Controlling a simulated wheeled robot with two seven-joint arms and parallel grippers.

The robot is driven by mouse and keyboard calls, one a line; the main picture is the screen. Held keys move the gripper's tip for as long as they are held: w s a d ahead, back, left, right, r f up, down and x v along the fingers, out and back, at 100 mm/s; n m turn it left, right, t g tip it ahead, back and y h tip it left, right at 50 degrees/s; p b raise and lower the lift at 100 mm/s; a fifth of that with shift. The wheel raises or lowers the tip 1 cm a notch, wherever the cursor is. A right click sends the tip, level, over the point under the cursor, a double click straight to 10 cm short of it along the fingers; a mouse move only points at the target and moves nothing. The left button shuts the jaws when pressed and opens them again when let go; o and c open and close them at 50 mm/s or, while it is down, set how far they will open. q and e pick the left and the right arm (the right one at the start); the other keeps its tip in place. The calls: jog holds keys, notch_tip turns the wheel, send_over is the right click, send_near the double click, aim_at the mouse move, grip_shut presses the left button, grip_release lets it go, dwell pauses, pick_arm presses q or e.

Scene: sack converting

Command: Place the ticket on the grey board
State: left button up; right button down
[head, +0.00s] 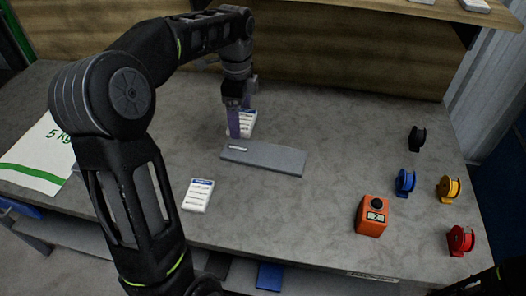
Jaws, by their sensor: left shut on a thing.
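My left gripper (236,106) points down at the back middle of the table and is shut on a thin lavender slip, which I take for the ticket (234,124). The ticket hangs upright below the fingers, in front of a white printed pad with a blue header (249,121). The grey board (270,158) lies flat on the table, nearer to me than the gripper and slightly right of it. A small pale label shows at its left end. The ticket appears apart from the board. My right gripper is out of view; only a dark part of that arm shows at bottom right.
A second printed pad (198,194) lies left of the board. An orange counter box (371,215) stands front right, with black (417,138), blue (405,182), yellow (448,188) and red (461,240) reels nearby. A white sack (40,160) lies at left.

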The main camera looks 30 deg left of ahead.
pick_arm(q)
jog(key=shift+a+f, duration=0.2)
send_over(242, 150)
jog(key=shift+f, duration=2.35)
jog(key=shift+f, duration=2.5)
jog(key=shift+f, duration=0.15)
jog(key=o, duration=1.2)
